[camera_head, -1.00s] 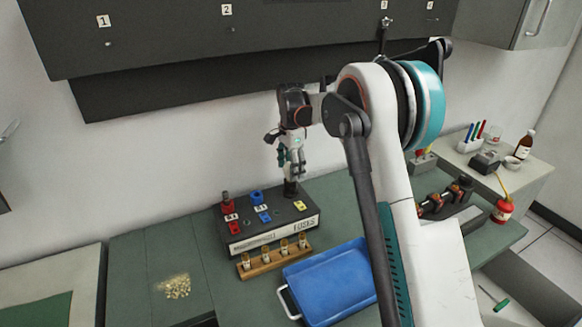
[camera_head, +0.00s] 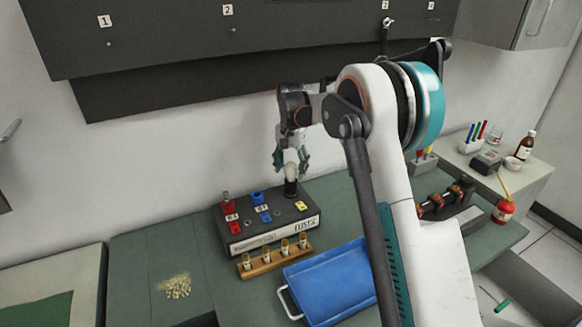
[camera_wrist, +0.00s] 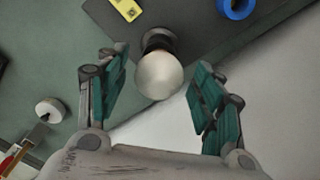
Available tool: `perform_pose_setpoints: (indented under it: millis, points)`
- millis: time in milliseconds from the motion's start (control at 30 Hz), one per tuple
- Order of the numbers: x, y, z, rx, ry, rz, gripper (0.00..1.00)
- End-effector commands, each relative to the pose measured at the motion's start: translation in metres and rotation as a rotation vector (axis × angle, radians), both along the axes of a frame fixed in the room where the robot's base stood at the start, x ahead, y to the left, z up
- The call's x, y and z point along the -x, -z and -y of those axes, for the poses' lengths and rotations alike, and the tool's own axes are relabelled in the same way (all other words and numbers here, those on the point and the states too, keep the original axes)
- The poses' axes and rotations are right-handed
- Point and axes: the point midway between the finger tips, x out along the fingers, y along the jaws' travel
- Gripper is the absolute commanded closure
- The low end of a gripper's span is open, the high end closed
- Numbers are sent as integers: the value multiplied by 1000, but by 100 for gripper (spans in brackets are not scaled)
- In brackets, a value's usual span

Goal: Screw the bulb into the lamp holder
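The white round bulb (camera_wrist: 160,75) stands in the black lamp holder (camera_wrist: 158,40) in the wrist view. How far it is screwed in cannot be told. In the head view the bulb (camera_head: 291,170) shows small and pale above the lamp holder (camera_head: 291,188), at the back right of the dark fuse box (camera_head: 285,228). My gripper (camera_wrist: 158,90) is open, with one teal-padded finger on each side of the bulb and visible gaps between. In the head view my gripper (camera_head: 291,158) points down over the holder.
A wooden rack (camera_head: 274,262) with several small capped tubes stands before the box. A blue tray (camera_head: 330,283) lies to its right. Red and blue sockets sit on the box's left half. A pile of pale bits (camera_head: 177,286) lies left on the green bench.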

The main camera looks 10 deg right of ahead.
Motion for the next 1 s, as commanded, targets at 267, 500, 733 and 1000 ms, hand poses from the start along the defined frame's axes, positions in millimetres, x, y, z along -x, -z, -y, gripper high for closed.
perform_pose_setpoints:
  millis: [267, 500, 733, 1000]
  points:
    - [0, 0, 0, -1, 1, 1, 82]
    - [0, 0, 0, -1, 96, 1, 82]
    - [0, 0, 0, -1, 324, 1, 82]
    - [1, 0, 0, -1, 508, 1, 82]
